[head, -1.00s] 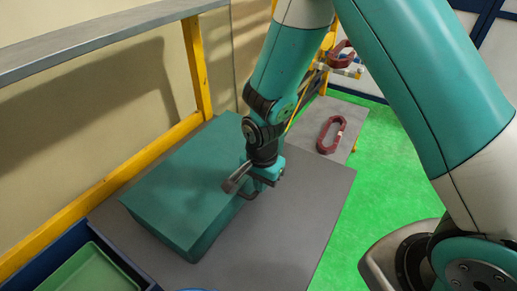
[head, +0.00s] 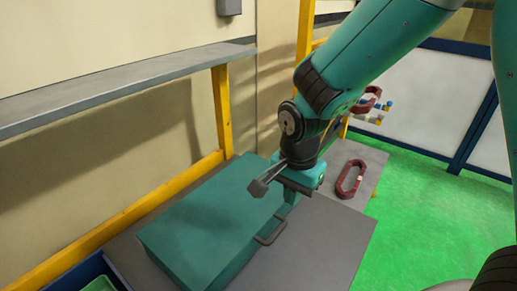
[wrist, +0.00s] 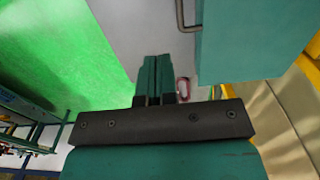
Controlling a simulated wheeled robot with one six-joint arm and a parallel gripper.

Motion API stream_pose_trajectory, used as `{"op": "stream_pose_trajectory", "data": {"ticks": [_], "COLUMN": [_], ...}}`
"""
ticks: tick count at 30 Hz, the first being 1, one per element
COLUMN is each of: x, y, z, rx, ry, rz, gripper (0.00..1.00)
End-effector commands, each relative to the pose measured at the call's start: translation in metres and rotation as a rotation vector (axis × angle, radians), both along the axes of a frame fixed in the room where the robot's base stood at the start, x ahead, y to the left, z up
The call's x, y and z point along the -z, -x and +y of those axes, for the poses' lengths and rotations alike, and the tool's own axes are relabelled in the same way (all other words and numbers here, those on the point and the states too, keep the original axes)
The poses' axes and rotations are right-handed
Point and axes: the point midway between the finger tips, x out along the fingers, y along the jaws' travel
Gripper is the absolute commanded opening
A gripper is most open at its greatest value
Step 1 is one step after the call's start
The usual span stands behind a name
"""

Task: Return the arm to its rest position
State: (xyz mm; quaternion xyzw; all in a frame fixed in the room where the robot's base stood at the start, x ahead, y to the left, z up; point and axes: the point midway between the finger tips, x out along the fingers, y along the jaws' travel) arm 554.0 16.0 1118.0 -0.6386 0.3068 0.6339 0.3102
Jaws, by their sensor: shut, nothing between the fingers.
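My gripper (head: 288,207) is at the end of my teal arm, in the middle of the head view, above the right edge of the teal box (head: 190,235). It points down, and its two teal fingers are closed together and empty in the wrist view (wrist: 155,65). The box has a dark handle (head: 270,231) on its right side, just below the gripper in the head view. The handle also shows in the wrist view (wrist: 181,14), apart from the fingers.
The box sits on a grey tabletop (head: 320,245). A red coil (head: 350,180) lies on a grey surface behind; another red coil (head: 371,98) is on a stand. A grey shelf (head: 120,94) and yellow frame are left. Green floor (head: 425,185) is open at right.

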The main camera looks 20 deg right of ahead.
Motion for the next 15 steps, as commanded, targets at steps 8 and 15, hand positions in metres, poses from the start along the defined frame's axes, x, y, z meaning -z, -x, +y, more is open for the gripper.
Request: {"op": "stream_pose_trajectory", "data": {"ticks": [8,15], "x": [-0.039,-0.085], "y": [0.037,0.115], "z": [0.011,0.025], "rx": [-0.411,-1.146], "ry": [-0.119,-0.255], "rz": [-0.036,-0.18], "gripper": [0.0,0.0]}}
